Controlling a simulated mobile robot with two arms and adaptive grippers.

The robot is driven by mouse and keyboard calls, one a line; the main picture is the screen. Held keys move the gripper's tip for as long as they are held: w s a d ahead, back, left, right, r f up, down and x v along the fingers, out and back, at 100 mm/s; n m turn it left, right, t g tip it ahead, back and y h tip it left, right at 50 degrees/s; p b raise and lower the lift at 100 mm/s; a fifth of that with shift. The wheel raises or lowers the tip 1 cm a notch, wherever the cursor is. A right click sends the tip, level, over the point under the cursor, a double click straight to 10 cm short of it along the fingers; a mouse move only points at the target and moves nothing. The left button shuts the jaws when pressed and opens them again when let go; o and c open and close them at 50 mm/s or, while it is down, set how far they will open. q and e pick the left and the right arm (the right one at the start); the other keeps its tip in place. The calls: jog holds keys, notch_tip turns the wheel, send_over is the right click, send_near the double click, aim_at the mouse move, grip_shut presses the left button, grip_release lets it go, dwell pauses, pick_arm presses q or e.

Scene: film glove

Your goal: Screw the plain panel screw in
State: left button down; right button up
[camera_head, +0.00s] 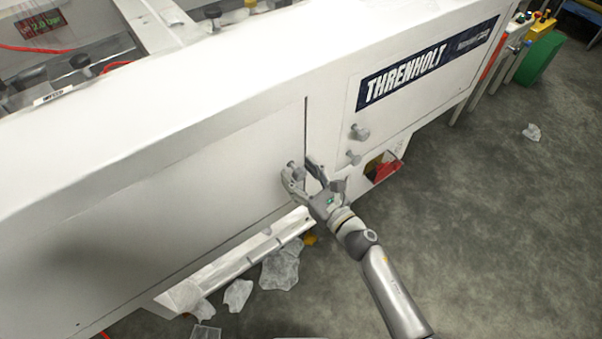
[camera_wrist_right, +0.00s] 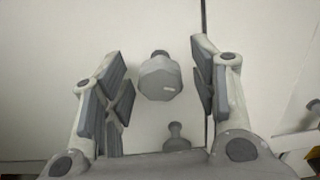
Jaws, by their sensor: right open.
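A grey panel screw (camera_wrist_right: 159,80) with a faceted head stands out from the white panel (camera_head: 215,185). It also shows in the head view (camera_head: 292,165), near the panel's right edge. My right gripper (camera_head: 303,171) is open around this screw; the wrist view shows a gap on both sides of the head. A second, flared grey screw (camera_wrist_right: 176,137) sits below it, partly hidden by the gripper. I cannot tell by a mark which screw is the plain one. My left gripper is not in view.
Two more grey knobs (camera_head: 360,132) (camera_head: 353,157) stick out right of the panel seam, under the THRENHOLT sign (camera_head: 428,62). A red-lined opening (camera_head: 383,167) is close to the right wrist. Clear film scraps (camera_head: 280,270) lie below; floor at right is mostly clear.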

jog(key=shift+c, duration=0.2)
jog(key=c, duration=1)
